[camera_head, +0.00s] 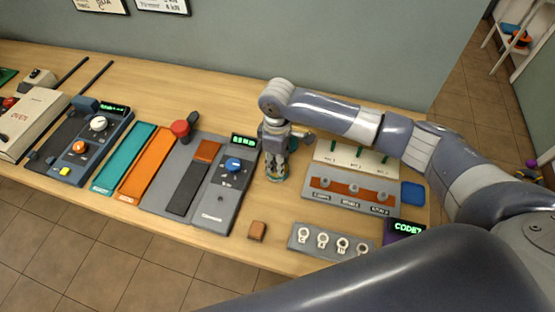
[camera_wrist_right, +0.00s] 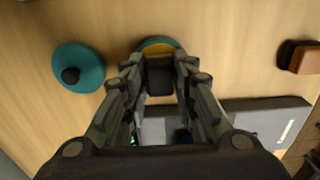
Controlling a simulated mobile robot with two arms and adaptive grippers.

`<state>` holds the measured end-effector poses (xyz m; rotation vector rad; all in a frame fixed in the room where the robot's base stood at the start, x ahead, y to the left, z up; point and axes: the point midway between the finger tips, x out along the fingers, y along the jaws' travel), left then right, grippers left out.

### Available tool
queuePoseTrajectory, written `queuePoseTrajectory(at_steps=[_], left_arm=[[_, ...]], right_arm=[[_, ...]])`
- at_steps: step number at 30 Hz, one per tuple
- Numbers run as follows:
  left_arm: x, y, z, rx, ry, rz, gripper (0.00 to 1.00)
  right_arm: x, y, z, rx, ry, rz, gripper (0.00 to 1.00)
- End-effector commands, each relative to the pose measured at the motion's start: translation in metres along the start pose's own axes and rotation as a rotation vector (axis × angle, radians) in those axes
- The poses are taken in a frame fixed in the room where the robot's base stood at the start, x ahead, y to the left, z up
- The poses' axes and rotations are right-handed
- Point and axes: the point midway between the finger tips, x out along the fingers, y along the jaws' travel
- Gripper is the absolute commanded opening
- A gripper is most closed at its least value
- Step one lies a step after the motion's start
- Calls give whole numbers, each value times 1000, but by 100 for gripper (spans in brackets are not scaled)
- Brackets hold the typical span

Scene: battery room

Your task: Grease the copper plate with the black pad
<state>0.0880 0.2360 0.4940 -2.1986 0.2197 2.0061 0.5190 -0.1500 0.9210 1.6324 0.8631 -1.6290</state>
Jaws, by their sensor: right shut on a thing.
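My right gripper (camera_head: 277,172) points down over the middle of the table. In the right wrist view (camera_wrist_right: 160,85) its fingers are shut on the black pad (camera_wrist_right: 160,80). The pad is at a round teal tin with yellow contents (camera_wrist_right: 160,46); I cannot tell whether it touches them. A teal lid with a black knob (camera_wrist_right: 92,68) lies beside the tin. A copper-coloured strip with several round fittings (camera_head: 338,186) is on a grey panel at the right. A smaller reddish-brown plate (camera_head: 207,150) is on the grey unit; I cannot tell which is the copper plate. My left gripper is out of view.
The grey unit with a blue knob (camera_head: 210,200) stands left of my gripper. A small brown block (camera_head: 258,230) lies near the front edge. A row of round tags (camera_head: 310,238) and a lit code box (camera_head: 396,229) are at front right. Teal (camera_head: 124,157) and orange (camera_head: 147,162) trays lie left.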

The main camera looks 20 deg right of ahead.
Motion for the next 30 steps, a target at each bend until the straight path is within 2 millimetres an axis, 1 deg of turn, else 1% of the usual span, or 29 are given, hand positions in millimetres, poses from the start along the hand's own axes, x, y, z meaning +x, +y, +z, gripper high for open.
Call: queuePoseTrajectory(at_steps=[30], left_arm=[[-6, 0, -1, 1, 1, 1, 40]], right_arm=[[2, -1, 0, -1, -1, -2, 7]])
